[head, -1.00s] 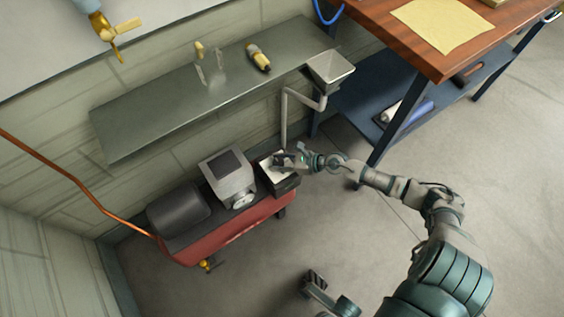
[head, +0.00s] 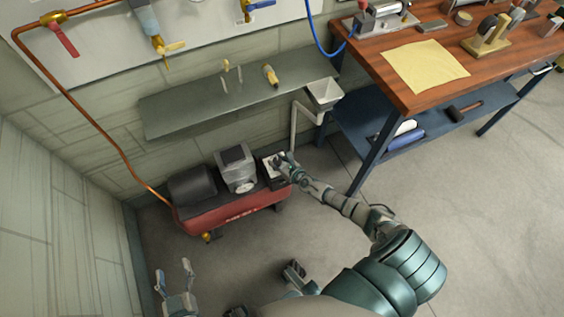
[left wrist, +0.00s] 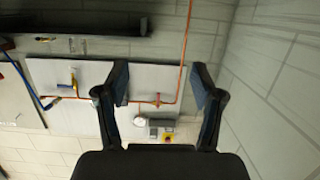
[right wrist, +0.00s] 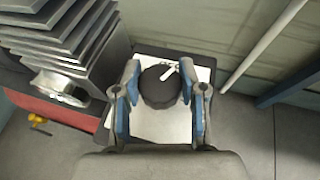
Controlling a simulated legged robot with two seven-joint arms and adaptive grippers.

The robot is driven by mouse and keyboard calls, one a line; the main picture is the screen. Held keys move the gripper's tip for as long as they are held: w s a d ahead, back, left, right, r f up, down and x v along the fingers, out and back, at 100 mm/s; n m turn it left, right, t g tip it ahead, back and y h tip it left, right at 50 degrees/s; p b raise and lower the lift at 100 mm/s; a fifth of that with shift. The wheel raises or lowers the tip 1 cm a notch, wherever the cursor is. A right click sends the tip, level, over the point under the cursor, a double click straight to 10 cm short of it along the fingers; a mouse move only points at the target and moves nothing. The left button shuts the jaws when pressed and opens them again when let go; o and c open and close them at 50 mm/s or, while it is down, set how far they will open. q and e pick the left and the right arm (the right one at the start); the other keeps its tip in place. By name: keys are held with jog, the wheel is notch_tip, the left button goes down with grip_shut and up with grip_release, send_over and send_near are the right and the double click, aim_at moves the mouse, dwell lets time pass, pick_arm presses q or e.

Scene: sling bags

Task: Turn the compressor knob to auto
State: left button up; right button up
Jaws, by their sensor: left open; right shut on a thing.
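The compressor (head: 235,212) is a red tank unit on the floor against the wall. At its right end is a dark box with a white face plate (right wrist: 150,122). A round black knob (right wrist: 158,90) with a white pointer mark sits on that plate. The pointer slants to the upper right in the right wrist view. My right gripper (right wrist: 161,98) is shut on the knob, one blue-padded finger at each side; it also shows in the head view (head: 279,163), covering the knob there. My left gripper (head: 174,271) is open and empty, low at the left; its fingers show in the left wrist view (left wrist: 162,85).
A grey finned block (head: 237,170) stands beside the knob box. A metal shelf (head: 200,110) overhangs behind the compressor, with a funnel (head: 324,92) and pipe at its right end. A wooden workbench (head: 410,85) stands to the right. The floor in front is clear.

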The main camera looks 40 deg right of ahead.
jog(key=shift+w+d+r+m+h+p, duration=0.2)
jog(key=shift+r+m+h+p, duration=0.25)
jog(key=shift+m+h+p, duration=0.45)
jog(key=m+h+p, duration=0.1)
jog(key=h, duration=0.1)
jog(key=m+h+p, duration=0.1)
jog(key=m+h, duration=0.1)
jog(key=shift+a+f+g, duration=0.15)
jog(key=shift+g, duration=0.25)
pick_arm(q)
jog(key=s+a+f+g+y, duration=0.3)
jog(key=s+a+f+g, duration=0.2)
jog(key=s+f+g, duration=0.45)
pick_arm(e)
jog(key=shift+f+m+h, duration=0.1)
jog(key=shift+m+h, duration=0.5)
jog(key=shift+m+g+h, duration=0.5)
jog(key=m+g+h+b, duration=0.2)
jog(key=m+g+h, duration=0.2)
jog(key=m, duration=0.1)
jog(key=shift+f+b, duration=0.1)
jog(key=shift+b, duration=0.3)
pick_arm(q)
jog(key=w+d+r+t+h, duration=0.2)
jog(key=w+d+r+t, duration=0.2)
jog(key=w+r+t, duration=0.2)
jog(key=shift+w+r, duration=0.15)
jog(key=shift+w, duration=0.55)
pick_arm(e)
jog(key=shift+m+g, duration=0.3)
